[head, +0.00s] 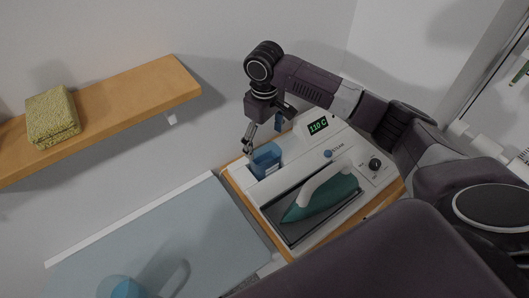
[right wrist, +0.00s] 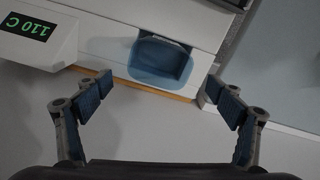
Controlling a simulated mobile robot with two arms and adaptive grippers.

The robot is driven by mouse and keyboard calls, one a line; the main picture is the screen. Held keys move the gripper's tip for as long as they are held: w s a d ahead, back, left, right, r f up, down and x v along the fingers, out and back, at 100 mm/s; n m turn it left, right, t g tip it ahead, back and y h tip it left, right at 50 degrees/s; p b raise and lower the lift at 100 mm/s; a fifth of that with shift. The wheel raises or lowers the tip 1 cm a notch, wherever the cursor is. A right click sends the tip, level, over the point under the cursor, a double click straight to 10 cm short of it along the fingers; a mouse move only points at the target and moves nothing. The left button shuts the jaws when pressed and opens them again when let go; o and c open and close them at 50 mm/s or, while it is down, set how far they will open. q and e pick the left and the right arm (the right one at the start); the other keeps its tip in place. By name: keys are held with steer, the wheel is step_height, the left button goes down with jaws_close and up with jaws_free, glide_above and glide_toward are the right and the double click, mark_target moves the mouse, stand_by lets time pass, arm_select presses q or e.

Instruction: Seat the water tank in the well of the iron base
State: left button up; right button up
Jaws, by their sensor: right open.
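The water tank (head: 266,160) is a blue, translucent, open-topped box at the left end of the white iron base (head: 352,150). In the right wrist view the tank (right wrist: 158,62) appears set into the base's top, upright; I cannot tell whether it is fully down in the well, which it hides. My right gripper (head: 266,132) is open and empty at the tank end of the base. In the right wrist view its fingers (right wrist: 159,88) are spread wide, with the tank beyond the gap and apart from both fingertips. My left gripper is not in view.
A teal iron (head: 325,199) rests on the base, beside a knob (head: 375,164) and a display (head: 318,126) reading 110 C. A pale blue board (head: 165,235) lies left, with a blue round object (head: 125,288) at its front. A shelf (head: 115,103) holds a folded towel (head: 52,117).

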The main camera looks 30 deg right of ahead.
step_height(320, 180, up, 5)
steer(key=shift+r+b, duration=0.1)
steer(key=shift+b, duration=0.35)
steer(key=shift+s+a, duration=0.1)
